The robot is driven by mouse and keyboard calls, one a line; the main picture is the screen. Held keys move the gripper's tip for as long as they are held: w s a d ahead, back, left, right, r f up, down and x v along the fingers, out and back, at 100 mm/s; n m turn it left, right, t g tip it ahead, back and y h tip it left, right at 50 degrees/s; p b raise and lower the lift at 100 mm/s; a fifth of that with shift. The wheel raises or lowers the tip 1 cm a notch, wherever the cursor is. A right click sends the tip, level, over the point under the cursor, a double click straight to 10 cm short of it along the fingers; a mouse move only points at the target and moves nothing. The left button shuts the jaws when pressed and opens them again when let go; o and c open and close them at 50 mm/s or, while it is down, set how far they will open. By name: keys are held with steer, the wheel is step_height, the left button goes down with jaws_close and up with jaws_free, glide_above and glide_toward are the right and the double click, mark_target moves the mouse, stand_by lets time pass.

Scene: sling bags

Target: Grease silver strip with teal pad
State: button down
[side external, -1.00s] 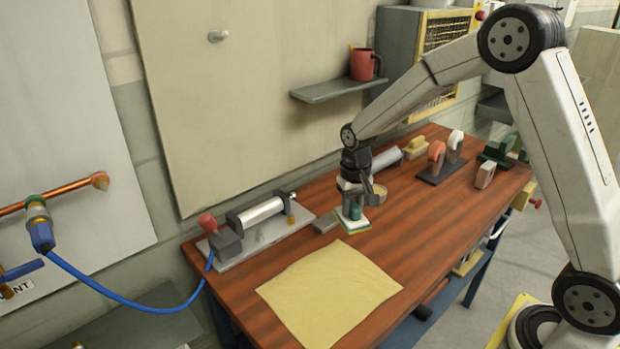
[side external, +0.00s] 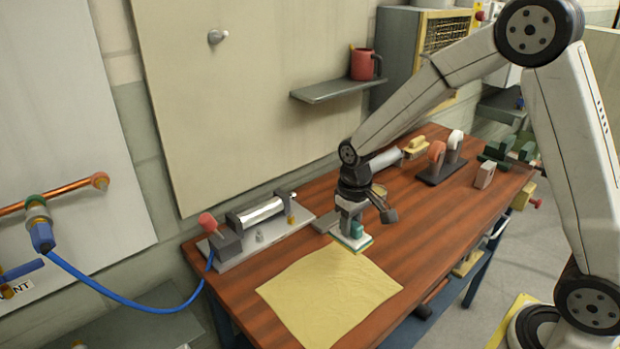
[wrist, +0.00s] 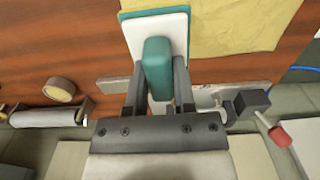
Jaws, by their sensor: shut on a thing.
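My gripper (side external: 351,218) is shut on the teal handle of the teal pad (side external: 357,230). The pad has a flat white and teal base and is beside the far edge of the yellow cloth. In the wrist view the teal pad (wrist: 157,65) stands between the two fingers of my gripper (wrist: 158,84). A flat grey strip, which looks like the silver strip (side external: 324,223), lies on the table just left of the pad. The strip (wrist: 112,83) also shows in the wrist view, partly hidden behind the fingers. I cannot tell whether the pad touches the table.
A yellow cloth (side external: 330,291) lies at the front. A clamp fixture with a silver cylinder (side external: 260,212) and red knob (side external: 207,222) stands at the left. A round tin (wrist: 59,90) is behind my gripper. The table's right front is clear.

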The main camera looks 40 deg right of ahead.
steer(key=w+d+r, duration=0.1)
steer(key=w+d, duration=0.2)
steer(key=w, duration=1)
steer(key=shift+w+d+r, duration=0.15)
steer(key=shift+w+r, duration=0.1)
steer(key=shift+w, duration=0.1)
steer(key=shift+f, duration=0.15)
steer(key=shift+f, duration=3.65)
steer(key=shift+d+f, duration=0.25)
steer(key=shift+d, duration=5.75)
steer(key=shift+a, duration=6)
step_height(320, 180, up, 8)
steer(key=shift+s+d+r, duration=0.1)
